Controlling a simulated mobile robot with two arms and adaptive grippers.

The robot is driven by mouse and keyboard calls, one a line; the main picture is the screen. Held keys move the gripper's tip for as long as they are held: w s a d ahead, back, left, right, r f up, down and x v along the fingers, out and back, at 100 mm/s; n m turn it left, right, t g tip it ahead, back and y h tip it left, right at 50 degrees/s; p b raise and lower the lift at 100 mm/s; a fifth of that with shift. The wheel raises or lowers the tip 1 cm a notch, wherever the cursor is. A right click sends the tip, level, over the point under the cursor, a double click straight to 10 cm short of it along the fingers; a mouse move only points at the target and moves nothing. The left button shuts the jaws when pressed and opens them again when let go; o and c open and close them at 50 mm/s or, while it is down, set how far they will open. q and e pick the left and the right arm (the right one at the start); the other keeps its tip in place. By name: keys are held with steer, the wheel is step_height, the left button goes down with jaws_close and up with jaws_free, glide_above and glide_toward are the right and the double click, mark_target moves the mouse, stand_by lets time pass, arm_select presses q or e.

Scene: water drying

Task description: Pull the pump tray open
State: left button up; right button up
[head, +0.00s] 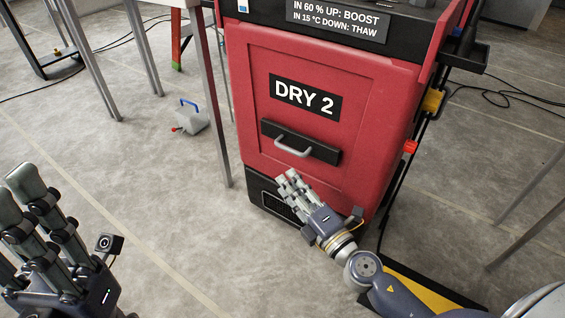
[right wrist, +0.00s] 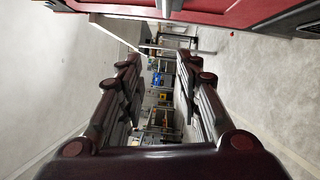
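The red drying machine (head: 350,100) carries a "DRY 2" label (head: 304,97) on its front. Below the label is a black strip (head: 325,152) with a light grey bar handle (head: 294,148); no separate label names the pump tray. The front looks closed and flush. My right gripper (head: 292,176) is just below the handle, with no visible contact. Its fingers are apart and empty in the right wrist view (right wrist: 160,70). My left gripper (head: 40,190) is at the lower left, well away from the machine, its fingers apart with nothing between them.
A black grille base (head: 270,203) is under the red front. A table leg (head: 212,110) stands close to the machine's left side. A small grey container with a blue handle (head: 192,121) sits on the floor. Concrete floor (head: 150,190) is clear in front.

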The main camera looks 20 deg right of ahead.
steer(key=s, duration=0.6)
steer(key=shift+s+f, duration=0.15)
steer(key=shift+s, duration=0.1)
stand_by(0.3)
